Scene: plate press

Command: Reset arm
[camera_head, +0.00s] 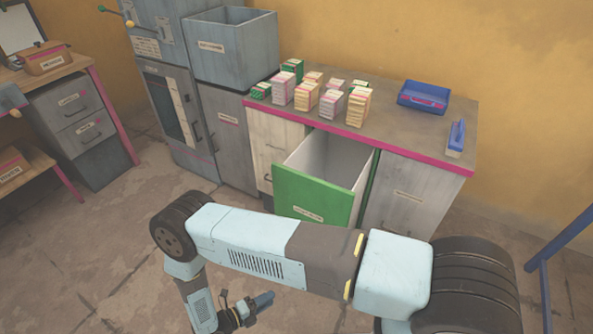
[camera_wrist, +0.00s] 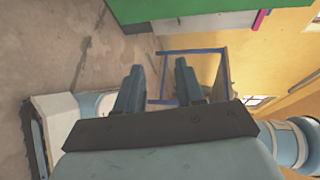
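My gripper (camera_head: 262,301) is low at the bottom of the head view, in front of the cabinets and over the floor. In the wrist view my gripper (camera_wrist: 158,88) shows two blue-grey fingers standing apart with nothing between them. It touches nothing that I can see. My arm is folded across the lower part of the head view and hides part of the floor and the cabinet fronts.
A green-fronted drawer (camera_head: 312,193) stands pulled out from the counter (camera_head: 386,104). Several stacks (camera_head: 306,95), a blue box (camera_head: 423,97) and a blue-handled brush-like item (camera_head: 456,138) are on the counter. A grey bin (camera_head: 231,47) stands left. A blue frame (camera_head: 567,238) is at right. Floor (camera_head: 95,255) at left is clear.

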